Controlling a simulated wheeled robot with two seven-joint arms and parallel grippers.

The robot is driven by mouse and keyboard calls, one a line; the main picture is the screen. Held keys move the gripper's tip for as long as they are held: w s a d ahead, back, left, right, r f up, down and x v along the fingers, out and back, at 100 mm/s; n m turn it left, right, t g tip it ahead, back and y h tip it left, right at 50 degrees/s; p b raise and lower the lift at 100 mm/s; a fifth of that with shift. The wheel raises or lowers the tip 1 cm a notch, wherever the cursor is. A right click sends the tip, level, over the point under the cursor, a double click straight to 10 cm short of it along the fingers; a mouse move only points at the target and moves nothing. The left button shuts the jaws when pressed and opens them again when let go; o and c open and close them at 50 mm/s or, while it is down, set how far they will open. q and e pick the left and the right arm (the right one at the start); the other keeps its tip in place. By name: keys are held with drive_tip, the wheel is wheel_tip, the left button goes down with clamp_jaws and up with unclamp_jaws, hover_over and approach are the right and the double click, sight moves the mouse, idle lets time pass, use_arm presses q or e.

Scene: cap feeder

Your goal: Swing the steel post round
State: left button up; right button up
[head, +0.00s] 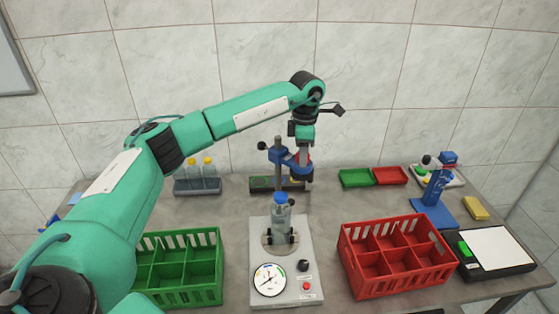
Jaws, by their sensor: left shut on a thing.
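A cap feeder stands at the back middle of the table, with a grey upright column (278,150) and a blue arm (287,158) reaching right from it. My left gripper (304,182) points down at the right end of the blue arm. It is shut on the steel post there, which is mostly hidden by the fingers. A clear bottle with a blue cap (281,212) stands upright in a holder on the grey gauge station (299,268), in front of the feeder. My right gripper is not in view.
A green crate (216,238) stands left of the station and a red crate (345,232) right of it. Two capped bottles (201,168) stand back left. Small green (354,178) and red (391,176) trays lie behind; a blue stand (434,204) is at right.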

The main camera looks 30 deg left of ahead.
use_arm(q)
drive_tip(key=shift+w+n, duration=1.15)
drive_tip(key=shift+n, duration=0.35)
drive_tip(key=shift+w+a+n, duration=0.2)
drive_tip(key=shift+w+n, duration=0.4)
drive_tip(key=shift+n, duration=0.2)
drive_tip(key=shift+w+a+n, duration=0.2)
drive_tip(key=shift+w+n, duration=0.35)
drive_tip(key=shift+n, duration=0.25)
